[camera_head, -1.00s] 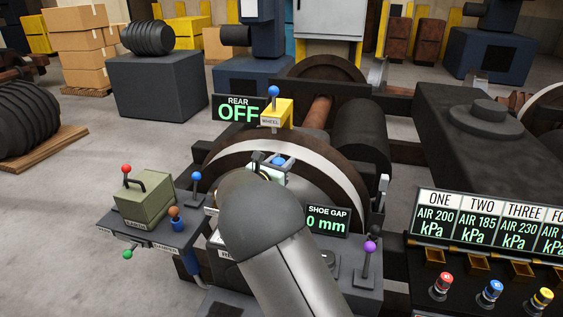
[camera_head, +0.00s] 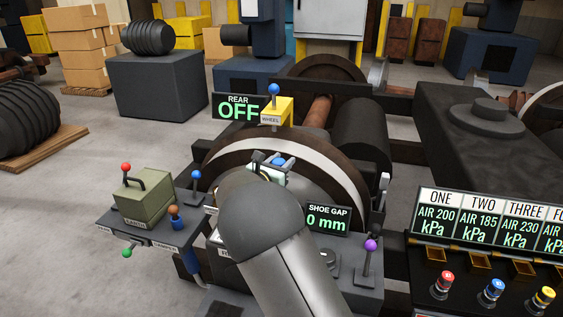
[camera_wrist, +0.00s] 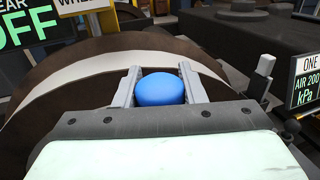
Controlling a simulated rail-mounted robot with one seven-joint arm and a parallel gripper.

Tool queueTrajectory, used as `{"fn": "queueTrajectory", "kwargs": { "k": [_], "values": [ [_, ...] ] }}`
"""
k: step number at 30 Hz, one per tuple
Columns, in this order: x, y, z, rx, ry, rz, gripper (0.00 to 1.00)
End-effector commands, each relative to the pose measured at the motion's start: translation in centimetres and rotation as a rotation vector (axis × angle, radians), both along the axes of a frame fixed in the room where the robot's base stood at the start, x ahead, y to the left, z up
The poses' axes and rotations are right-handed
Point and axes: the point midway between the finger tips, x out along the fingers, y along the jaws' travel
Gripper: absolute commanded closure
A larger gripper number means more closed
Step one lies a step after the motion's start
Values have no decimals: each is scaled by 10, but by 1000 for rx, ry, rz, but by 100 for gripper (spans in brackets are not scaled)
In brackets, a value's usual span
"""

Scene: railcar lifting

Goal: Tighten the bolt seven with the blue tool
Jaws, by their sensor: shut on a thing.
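My gripper (camera_wrist: 157,88) is shut on a round blue knob (camera_wrist: 160,89), which sits between its two grey fingers in the wrist view. In the head view the blue knob (camera_head: 278,161) and the finger ends show just above my forearm, in front of the wheel. What lies below the knob is hidden by my wrist, so I cannot tell whether it is the blue tool's top. No bolt numbered seven can be made out. The wheel (camera_head: 215,157), dark with a pale rim band, stands behind the gripper.
A side shelf (camera_head: 120,228) at left carries a green box (camera_head: 146,200) and coloured knobs. A "SHOE GAP" display (camera_head: 328,219) and a purple-knobbed lever (camera_head: 369,258) stand right of my arm. The "REAR OFF" sign (camera_head: 238,107) and yellow "WHEEL" block (camera_head: 284,110) are behind. A gauge panel (camera_head: 489,217) is at right.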

Motion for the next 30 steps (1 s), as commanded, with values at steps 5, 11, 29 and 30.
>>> {"fn": "queueTrajectory", "kwargs": {
  "k": [5,11,29,30],
  "values": [
    [0,0,-1,0,-2,0,91],
    [0,0,-1,0,-2,0,91],
    [0,0,-9,0,-2,0,91],
    [0,0,-9,0,-2,0,91]
  ]
}}
